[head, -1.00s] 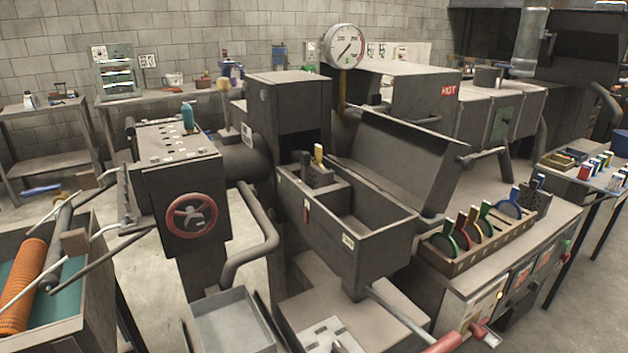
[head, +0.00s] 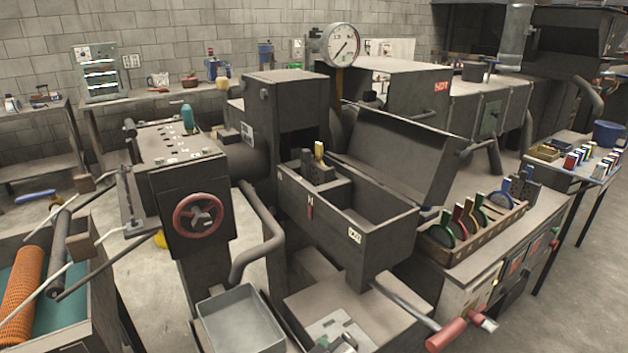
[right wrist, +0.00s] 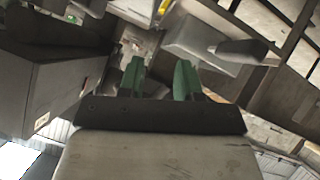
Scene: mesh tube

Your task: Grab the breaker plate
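I cannot tell for sure which thing is the breaker plate. Round dark plates with green, red, yellow and blue handles stand in a wooden rack (head: 476,238) on the right bench. Another dark perforated block (head: 524,188) is at the rack's far end. In the right wrist view my right gripper (right wrist: 158,80) has two green fingers apart with nothing between them. My left gripper is not in view.
A grey machine with a red handwheel (head: 199,215) stands left of the trough. A raised lid (head: 392,155) backs the trough. A red-handled lever (head: 446,335) sticks out at the front. An empty grey tray (head: 240,320) and an orange roll (head: 20,290) are lower left.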

